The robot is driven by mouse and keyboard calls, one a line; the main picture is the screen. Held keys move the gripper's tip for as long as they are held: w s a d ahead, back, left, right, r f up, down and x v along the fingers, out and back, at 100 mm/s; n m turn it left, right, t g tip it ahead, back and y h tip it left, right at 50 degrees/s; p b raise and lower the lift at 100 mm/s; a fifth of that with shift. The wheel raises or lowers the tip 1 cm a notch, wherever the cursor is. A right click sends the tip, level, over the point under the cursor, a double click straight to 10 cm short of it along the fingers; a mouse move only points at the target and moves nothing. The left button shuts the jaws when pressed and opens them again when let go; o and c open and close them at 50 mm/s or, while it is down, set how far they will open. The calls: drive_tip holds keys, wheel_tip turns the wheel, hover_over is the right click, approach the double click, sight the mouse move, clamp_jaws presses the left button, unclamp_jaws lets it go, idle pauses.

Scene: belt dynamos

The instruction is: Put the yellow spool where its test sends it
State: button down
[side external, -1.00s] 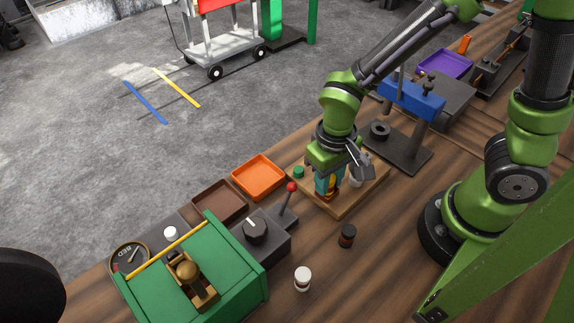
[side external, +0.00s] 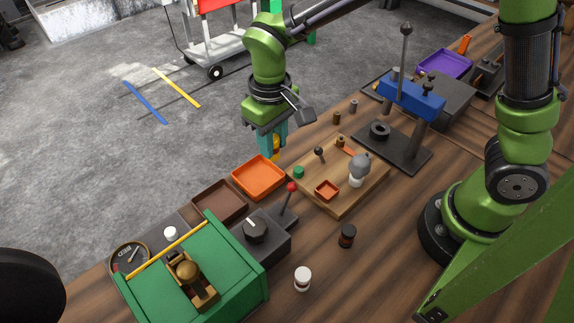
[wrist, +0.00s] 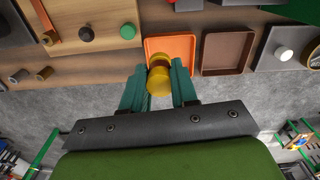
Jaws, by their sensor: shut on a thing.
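The yellow spool (wrist: 159,80) is between the teal fingers of my gripper (wrist: 158,88), which is shut on it. In the side external view the yellow spool (side external: 276,143) shows partly, behind a finger of my gripper (side external: 270,143). The spool is held in the air near the back edge of the bench, by the orange tray (side external: 258,177). In the wrist view the spool overlaps the near edge of the orange tray (wrist: 182,47). The orange tray looks empty. The brown tray (side external: 220,203) beside it also looks empty.
A grey box with a red-knobbed lever (side external: 292,187) and a green machine (side external: 190,272) stand in front. A blue press (side external: 410,97) stands farther right.

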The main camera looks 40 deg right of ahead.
drive_tip(key=w+a+n, duration=0.2)
drive_tip(key=w, duration=0.2)
approach(259, 180)
wheel_tip(259, 180, down, 5)
drive_tip(key=shift+f, duration=0.1)
drive_tip(key=shift+f, duration=0.15)
drive_tip(key=c, duration=0.9)
unclamp_jaws()
drive_tip(key=shift+o, duration=0.2)
wheel_tip(259, 180, up, 12)
drive_tip(key=s+d+r+m+t+y, duration=0.1)
drive_tip(key=s+d+r+m+t, duration=0.2)
drive_tip(key=s+d+r, duration=0.5)
drive_tip(key=s+d+r+m+t+y, duration=0.1)
drive_tip(key=s+d+r+m+t, duration=0.1)
drive_tip(key=s+d+m+t, duration=0.2)
drive_tip(key=s+d, duration=0.3)
drive_tip(key=d, duration=0.1)
drive_tip(key=shift+d+r, duration=0.25)
drive_tip(key=shift+d, duration=0.1)
